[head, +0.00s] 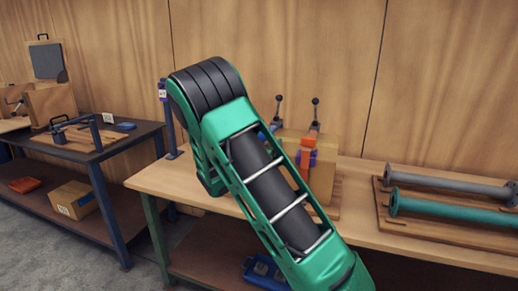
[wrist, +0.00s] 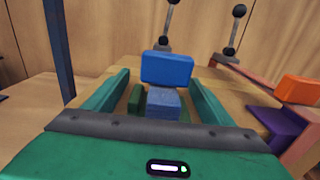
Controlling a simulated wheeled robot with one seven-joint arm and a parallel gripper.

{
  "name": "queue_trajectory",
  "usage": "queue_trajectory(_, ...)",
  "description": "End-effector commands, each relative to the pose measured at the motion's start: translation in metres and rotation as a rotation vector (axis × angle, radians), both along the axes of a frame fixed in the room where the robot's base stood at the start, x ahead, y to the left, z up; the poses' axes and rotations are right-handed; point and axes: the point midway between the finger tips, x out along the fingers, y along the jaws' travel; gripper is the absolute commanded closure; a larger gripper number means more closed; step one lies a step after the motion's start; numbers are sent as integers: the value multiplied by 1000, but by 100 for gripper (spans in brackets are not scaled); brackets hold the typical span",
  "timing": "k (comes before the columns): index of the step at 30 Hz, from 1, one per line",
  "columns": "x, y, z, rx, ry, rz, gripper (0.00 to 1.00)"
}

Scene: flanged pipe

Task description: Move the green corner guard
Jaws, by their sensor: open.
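In the wrist view my gripper (wrist: 158,80) is open, its two green fingers apart on either side of a small group of blocks. A small dark green piece (wrist: 137,99), which may be the green corner guard, shows between the fingers, close to the left one. It is partly hidden by a dull blue block (wrist: 163,103) beside it. A brighter blue block (wrist: 167,69) is just above and beyond these. I cannot tell whether the fingers touch anything. In the head view my own green arm hides the gripper and the green piece.
Toggle clamps with black knobs (head: 315,101) stand behind on the wooden bench (head: 160,180). Orange (wrist: 298,90) and purple (wrist: 282,128) pieces lie right of my gripper. A grey pipe (head: 445,181) and a teal pipe (head: 450,208) lie on the bench at right.

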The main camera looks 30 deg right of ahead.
Motion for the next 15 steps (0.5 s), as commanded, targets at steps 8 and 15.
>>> queue_trajectory(8, 7, -9, 0, -1, 1, 0, 23)
queue_trajectory(15, 7, -9, 0, -1, 1, 0, 28)
